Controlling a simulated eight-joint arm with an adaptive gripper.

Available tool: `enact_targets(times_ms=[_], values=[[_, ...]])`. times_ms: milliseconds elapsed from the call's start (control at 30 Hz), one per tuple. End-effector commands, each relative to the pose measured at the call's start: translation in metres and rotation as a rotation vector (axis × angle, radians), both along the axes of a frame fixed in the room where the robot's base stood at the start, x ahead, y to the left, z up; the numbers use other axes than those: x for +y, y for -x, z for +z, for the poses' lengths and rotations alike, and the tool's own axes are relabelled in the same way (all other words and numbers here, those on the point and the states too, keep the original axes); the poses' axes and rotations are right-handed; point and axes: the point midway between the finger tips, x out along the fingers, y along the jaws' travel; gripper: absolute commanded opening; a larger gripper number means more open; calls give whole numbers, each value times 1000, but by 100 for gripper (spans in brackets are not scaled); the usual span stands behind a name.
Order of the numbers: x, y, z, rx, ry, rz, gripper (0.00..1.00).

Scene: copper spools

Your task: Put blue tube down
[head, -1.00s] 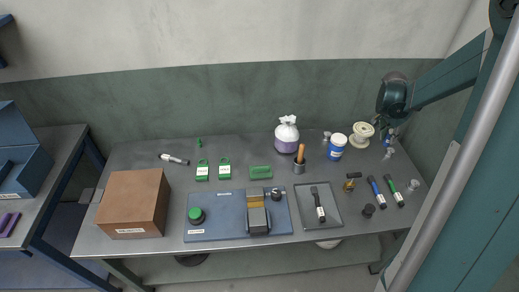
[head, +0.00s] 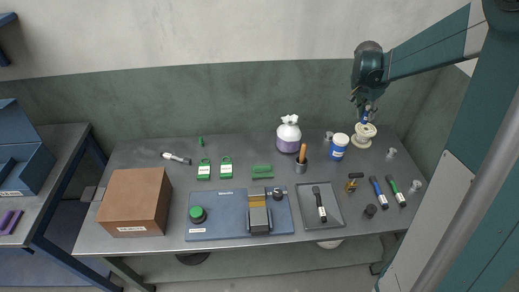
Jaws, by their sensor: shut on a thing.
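My gripper (head: 364,102) is at the back right, above the bench, pointing down. It is shut on a small blue tube (head: 366,116), which hangs below the fingers. The tube is small in the picture and partly hidden by the fingers. A cream and copper-coloured spool (head: 363,136) stands on the bench directly below the tube in the picture. I cannot tell whether the tube touches the spool.
A blue and white tub (head: 339,147) stands left of the spool, and small grey pieces (head: 391,154) stand to its right. Bare bench (head: 345,170) lies in front of the tub.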

Motion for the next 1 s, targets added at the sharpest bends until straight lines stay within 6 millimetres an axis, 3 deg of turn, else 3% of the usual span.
enact_targets(times_ms=[500, 1000], values=[[141, -57, 0, 0, 1, 174, 5], [284, -87, 0, 0, 1, 339, 5]])
